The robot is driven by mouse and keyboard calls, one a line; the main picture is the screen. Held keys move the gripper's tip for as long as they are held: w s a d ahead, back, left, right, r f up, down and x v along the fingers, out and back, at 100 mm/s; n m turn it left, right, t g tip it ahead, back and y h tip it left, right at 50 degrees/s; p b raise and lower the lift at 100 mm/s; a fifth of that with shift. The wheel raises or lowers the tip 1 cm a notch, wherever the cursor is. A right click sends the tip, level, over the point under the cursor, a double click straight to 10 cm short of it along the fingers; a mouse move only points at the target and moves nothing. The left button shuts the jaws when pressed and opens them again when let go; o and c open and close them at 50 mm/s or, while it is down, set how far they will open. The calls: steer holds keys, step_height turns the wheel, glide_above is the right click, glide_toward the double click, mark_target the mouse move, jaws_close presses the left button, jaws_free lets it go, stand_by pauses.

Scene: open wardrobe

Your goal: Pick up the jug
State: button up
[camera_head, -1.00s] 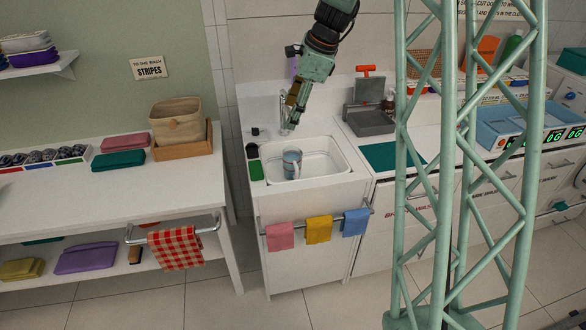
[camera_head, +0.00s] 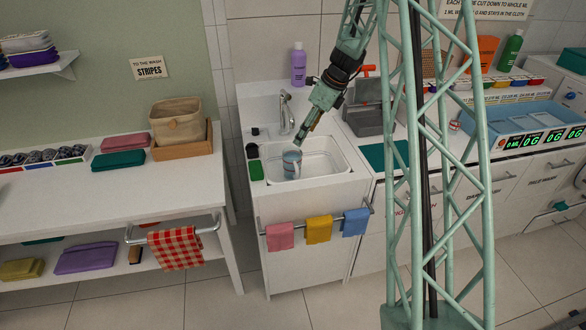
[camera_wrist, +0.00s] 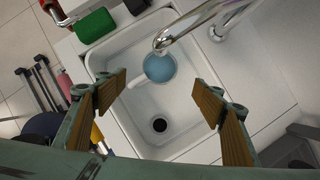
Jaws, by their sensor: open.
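The jug (camera_head: 291,164) is a clear vessel with bluish contents, standing in the white sink basin (camera_head: 335,165). In the wrist view the jug (camera_wrist: 160,68) shows from above as a blue round, partly covered by the chrome tap spout. My gripper (camera_head: 299,141) is just above the jug in the head view, pointing down and to the left. In the wrist view my gripper (camera_wrist: 161,92) has its two brown-padded fingers wide apart, with the basin and jug seen between and beyond them. Nothing is between the pads.
The tap (camera_head: 284,110) rises behind the basin, and its spout (camera_wrist: 185,30) reaches over the jug in the wrist view. A green sponge (camera_head: 256,170) lies on the left rim. The drain (camera_wrist: 160,125) is bare. A purple bottle (camera_head: 298,66) stands behind.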

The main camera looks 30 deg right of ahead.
steer(key=shift+f, duration=0.1)
stand_by(0.3)
steer(key=b, duration=0.2)
glide_toward(292, 155)
steer(key=shift+s+a+f, duration=0.5)
steer(key=shift+a, duration=0.15)
steer(key=shift+s+a+f, duration=0.45)
steer(key=shift+s+a, duration=0.05)
steer(key=shift+a, duration=0.2)
steer(key=shift+f, duration=0.1)
steer(key=shift+b+x, duration=0.5)
steer(key=shift+x, duration=2)
steer(key=shift+c, duration=0.9)
steer(key=c, duration=1.5)
steer(key=shift+c, duration=0.2)
step_height(292, 155, up, 10)
steer(key=p, duration=0.2)
